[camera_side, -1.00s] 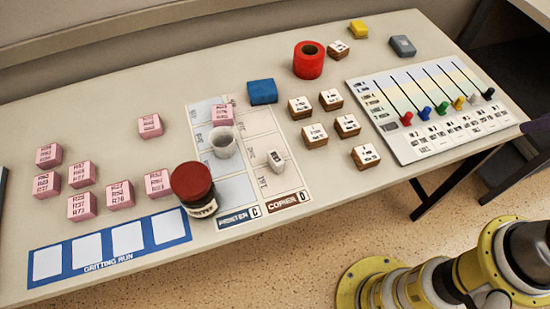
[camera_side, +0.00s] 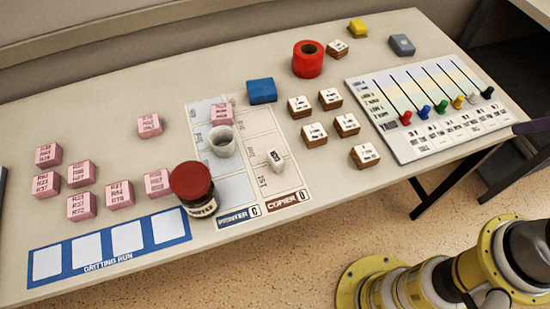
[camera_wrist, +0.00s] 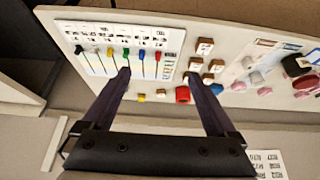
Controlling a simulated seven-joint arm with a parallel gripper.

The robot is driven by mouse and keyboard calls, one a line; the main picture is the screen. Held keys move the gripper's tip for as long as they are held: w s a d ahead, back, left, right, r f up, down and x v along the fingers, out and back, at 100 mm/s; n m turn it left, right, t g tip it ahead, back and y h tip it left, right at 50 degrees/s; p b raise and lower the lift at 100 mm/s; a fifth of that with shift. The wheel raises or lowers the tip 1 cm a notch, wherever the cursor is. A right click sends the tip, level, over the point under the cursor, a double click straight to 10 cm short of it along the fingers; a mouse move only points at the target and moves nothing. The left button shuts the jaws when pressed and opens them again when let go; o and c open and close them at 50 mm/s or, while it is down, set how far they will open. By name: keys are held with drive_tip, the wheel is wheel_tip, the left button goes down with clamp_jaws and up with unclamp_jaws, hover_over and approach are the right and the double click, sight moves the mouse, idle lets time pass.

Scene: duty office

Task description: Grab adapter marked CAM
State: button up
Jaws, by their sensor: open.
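No marking that reads CAM can be made out in either view. A small white piece (camera_side: 276,160) with a dark mark stands on the copier column of the printed sheet; I cannot tell if it is an adapter. Several white-topped brown blocks, one of them nearest the front (camera_side: 365,156), carry small print too fine to read. Several pink blocks (camera_side: 119,195) also carry print, mostly letter R with numbers. My gripper (camera_wrist: 157,77) shows in the wrist view with its two dark fingers wide apart and nothing between them, above and away from the table.
A red roll (camera_side: 308,60), blue block (camera_side: 262,91), yellow block (camera_side: 358,29) and grey block (camera_side: 402,45) lie behind. A slider board (camera_side: 420,148) fills the right end.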

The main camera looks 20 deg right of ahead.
drive_tip(key=w+a+r+m+y, duration=0.1)
drive_tip(key=w+a+r+m, duration=0.25)
drive_tip(key=w+m, duration=0.3)
drive_tip(key=w+a+r+m+y, duration=0.1)
drive_tip(key=w+a+r+m, duration=0.1)
drive_tip(key=w+r+m, duration=0.4)
drive_tip(key=w+a+f+m+g, duration=0.1)
drive_tip(key=w+a+f+m, duration=0.15)
drive_tip(key=w+a, duration=0.35)
drive_tip(key=m+g, duration=0.1)
drive_tip(key=g, duration=0.4)
hover_over(275, 156)
drive_tip(key=d, duration=0.2)
wheel_tip(275, 156, down, 20)
drive_tip(key=f, duration=0.4)
drive_tip(key=a+f, duration=0.1)
drive_tip(key=f, duration=0.3)
drive_tip(key=a+f, duration=0.1)
drive_tip(key=f, duration=0.3)
drive_tip(key=shift+f, duration=0.25)
